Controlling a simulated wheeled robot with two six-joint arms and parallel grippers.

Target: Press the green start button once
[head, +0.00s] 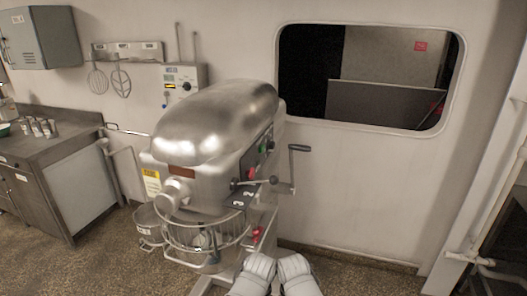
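A large silver mixer (205,130) stands in the middle of the head view. A small green button (264,148) shows on the control panel along the mixer's right side, above a black lever. It is small in the picture, so its label and whether it is pressed in cannot be made out. Nothing touches it. Two white rounded parts of mine show at the bottom centre, low in front of the mixer and apart from the button. Neither gripper's fingers can be seen.
A crank handle (299,148) sticks out at the mixer's right. A wire bowl guard (205,238) sits below its head. A control box (184,78) hangs on the wall behind. A steel counter (45,150) stands left. Open floor (110,270) lies at front left.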

